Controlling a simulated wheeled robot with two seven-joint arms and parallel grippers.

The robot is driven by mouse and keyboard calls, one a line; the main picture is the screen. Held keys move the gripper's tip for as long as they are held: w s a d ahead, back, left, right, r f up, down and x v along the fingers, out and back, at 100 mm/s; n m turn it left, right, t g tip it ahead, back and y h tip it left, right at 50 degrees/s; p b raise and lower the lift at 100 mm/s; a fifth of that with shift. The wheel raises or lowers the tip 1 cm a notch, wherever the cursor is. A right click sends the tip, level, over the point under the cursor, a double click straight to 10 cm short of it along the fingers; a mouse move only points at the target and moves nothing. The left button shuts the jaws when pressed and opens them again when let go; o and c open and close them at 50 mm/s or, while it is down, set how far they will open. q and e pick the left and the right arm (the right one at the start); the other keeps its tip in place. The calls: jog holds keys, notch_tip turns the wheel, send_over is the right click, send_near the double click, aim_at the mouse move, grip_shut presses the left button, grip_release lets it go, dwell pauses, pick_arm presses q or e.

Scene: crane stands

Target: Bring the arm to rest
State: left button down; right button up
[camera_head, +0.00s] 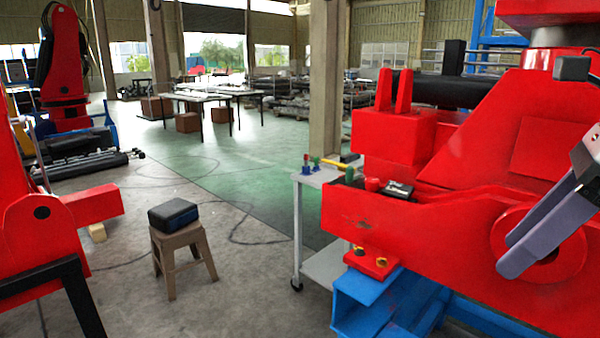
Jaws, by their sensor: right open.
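My right gripper (511,256) comes in from the right edge, with two grey-purple fingers pointing down and left. Its fingers are apart and nothing shows between them. It hangs in front of the large red crane stand (455,225), over the round red boss at its right end. I cannot tell whether the fingers touch the red surface. Most of my right arm is outside the view. My left gripper is not in view.
The red stand rests on a blue steel beam (360,312). A grey cart (325,177) with small tools stands behind it. A brown stool (176,240) carries a dark case (173,214). Another red machine (35,220) fills the left edge.

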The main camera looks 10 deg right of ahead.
jog(key=w+a+f+m+t+y, duration=0.3)
jog(key=w+f+m+t+y, duration=0.1)
jog(key=w+f+m+y, duration=0.4)
jog(key=d+f+m+t+h, duration=0.2)
jog(key=f+m+t+h, duration=0.15)
jog(key=f+m, duration=0.65)
jog(key=d+f+m+t+h, duration=0.2)
jog(key=f+m+t, duration=0.3)
jog(key=f+m, duration=0.5)
jog(key=s+a+f+m+g+h, duration=0.2)
jog(key=s+f+m, duration=0.2)
jog(key=f, duration=0.4)
jog(key=s+a+f+m+g+h, duration=0.1)
jog(key=s+a+f+m+h, duration=0.1)
jog(key=s+f+m, duration=0.45)
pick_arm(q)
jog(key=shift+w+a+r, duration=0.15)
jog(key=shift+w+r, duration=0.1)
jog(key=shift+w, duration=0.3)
pick_arm(e)
jog(key=s+a+f+m+g, duration=0.4)
jog(key=s+a+f, duration=0.4)
jog(key=a+f, duration=0.2)
jog(key=shift+a+f, duration=0.3)
jog(key=shift+f, duration=0.05)
jog(key=shift+w, duration=0.1)
jog(key=shift+c, duration=0.2)
